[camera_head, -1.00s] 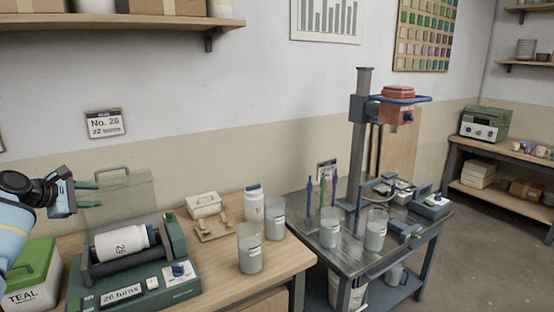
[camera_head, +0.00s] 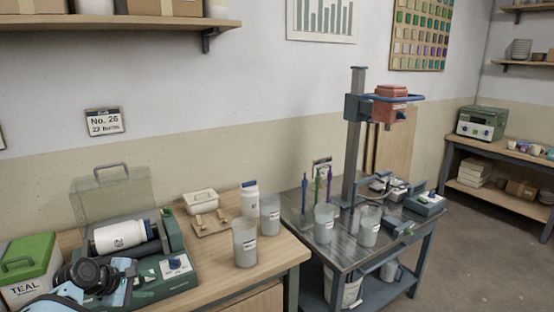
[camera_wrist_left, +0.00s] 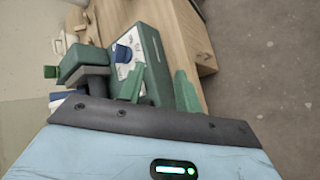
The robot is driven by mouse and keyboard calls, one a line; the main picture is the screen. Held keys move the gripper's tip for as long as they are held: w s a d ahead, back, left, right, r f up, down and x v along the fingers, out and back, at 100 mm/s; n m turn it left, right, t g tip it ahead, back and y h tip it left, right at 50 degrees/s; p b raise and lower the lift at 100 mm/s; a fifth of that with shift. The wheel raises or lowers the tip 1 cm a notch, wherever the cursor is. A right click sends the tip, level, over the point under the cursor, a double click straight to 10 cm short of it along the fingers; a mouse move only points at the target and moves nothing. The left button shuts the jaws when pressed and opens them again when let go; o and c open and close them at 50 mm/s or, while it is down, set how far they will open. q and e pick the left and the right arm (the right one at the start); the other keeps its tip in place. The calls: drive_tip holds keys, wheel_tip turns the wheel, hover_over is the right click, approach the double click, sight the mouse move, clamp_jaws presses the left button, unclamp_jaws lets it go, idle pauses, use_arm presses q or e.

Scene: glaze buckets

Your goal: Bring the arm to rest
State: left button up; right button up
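My left gripper (camera_head: 148,283) is low at the lower left of the head view, in front of the green roller machine (camera_head: 182,287). In the left wrist view its two green fingers (camera_wrist_left: 158,88) stand apart with nothing held between them, and the machine's white panel with a blue knob (camera_wrist_left: 122,53) shows beyond them. A white jar with a dark blue cap (camera_head: 120,237) lies on its side on the rollers. The machine's clear lid (camera_head: 110,198) stands raised behind the jar. My right gripper is not in view.
A green-lidded TEAL box (camera_head: 28,260) stands left, close to my arm. On the wooden bench (camera_head: 275,262) are cups (camera_head: 245,243), a capped jar (camera_head: 250,200) and a small white lidded dish (camera_head: 200,202). A metal table (camera_head: 345,255) with a stand is at right.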

use_arm(q)
drive_tip(key=s+d+f+m+g, duration=0.1)
drive_tip(key=s+d+f+g, duration=0.1)
drive_tip(key=s+d+f, duration=0.6)
drive_tip(key=w+a+r+m+t+y, duration=0.7)
drive_tip(key=w+a+r+m+t, duration=0.35)
drive_tip(key=m, duration=0.75)
drive_tip(key=s+d+f+g+h, duration=0.1)
drive_tip(key=s+d+f+g, duration=0.1)
drive_tip(key=s+d+f, duration=0.55)
drive_tip(key=s+d+f+g+h, duration=0.1)
drive_tip(key=s+d+f+g, duration=0.1)
drive_tip(key=s+f, duration=0.9)
drive_tip(key=s+d+f+g, duration=0.1)
drive_tip(key=s+d, duration=0.1)
drive_tip(key=s, duration=0.7)
drive_tip(key=s+d+f+g+h, duration=0.1)
drive_tip(key=s+d+f, duration=0.1)
drive_tip(key=s, duration=0.7)
drive_tip(key=s+d+f+n+g, duration=0.1)
drive_tip(key=s+d, duration=0.3)
drive_tip(key=s, duration=0.5)
drive_tip(key=shift+f+h, duration=0.15)
drive_tip(key=shift+h, duration=0.25)
